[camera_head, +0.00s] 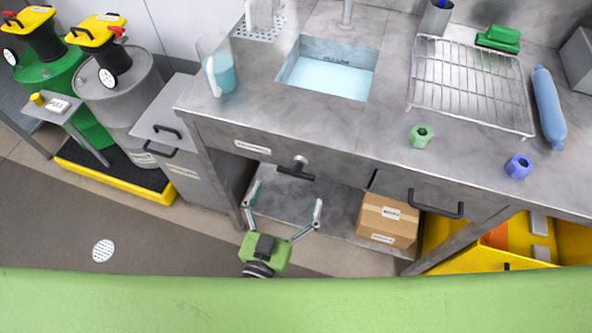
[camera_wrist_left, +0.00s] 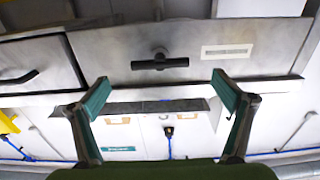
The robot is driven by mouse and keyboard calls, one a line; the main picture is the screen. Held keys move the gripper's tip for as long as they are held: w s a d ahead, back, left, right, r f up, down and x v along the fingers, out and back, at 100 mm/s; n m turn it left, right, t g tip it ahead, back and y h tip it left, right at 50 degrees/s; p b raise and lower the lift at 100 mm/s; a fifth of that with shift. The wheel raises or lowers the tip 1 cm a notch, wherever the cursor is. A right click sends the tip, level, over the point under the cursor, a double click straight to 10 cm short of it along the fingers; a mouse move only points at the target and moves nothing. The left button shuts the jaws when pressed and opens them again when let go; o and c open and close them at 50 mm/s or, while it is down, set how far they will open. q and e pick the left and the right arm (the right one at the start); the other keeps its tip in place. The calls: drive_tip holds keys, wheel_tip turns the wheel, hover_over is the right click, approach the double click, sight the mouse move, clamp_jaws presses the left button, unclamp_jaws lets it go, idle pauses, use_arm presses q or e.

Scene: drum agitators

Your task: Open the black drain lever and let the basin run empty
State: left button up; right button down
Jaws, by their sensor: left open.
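The black drain lever (camera_head: 296,172) sits on the bench's front panel below the basin. In the left wrist view the lever (camera_wrist_left: 160,64) lies crosswise on a round pivot, between and beyond my fingertips. The basin (camera_head: 329,67) is sunk into the steel worktop and holds pale blue liquid. My left gripper (camera_head: 285,208) is open and empty, in front of the bench and just below the lever. Its spread fingers also show in the left wrist view (camera_wrist_left: 160,88), apart from the lever. My right gripper is not in view.
A jug of blue liquid (camera_head: 219,68) stands left of the basin. A wire rack (camera_head: 470,84), a green knob (camera_head: 420,136) and a blue knob (camera_head: 518,166) lie to the right. A cardboard box (camera_head: 387,220) sits on the lower shelf. Drums (camera_head: 122,88) stand far left.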

sight(296, 172)
use_arm(q)
drive_tip(key=x, duration=0.6)
drive_tip(key=shift+w+d, duration=0.15)
drive_tip(key=shift+w, duration=0.2)
drive_tip(key=c, duration=1.1)
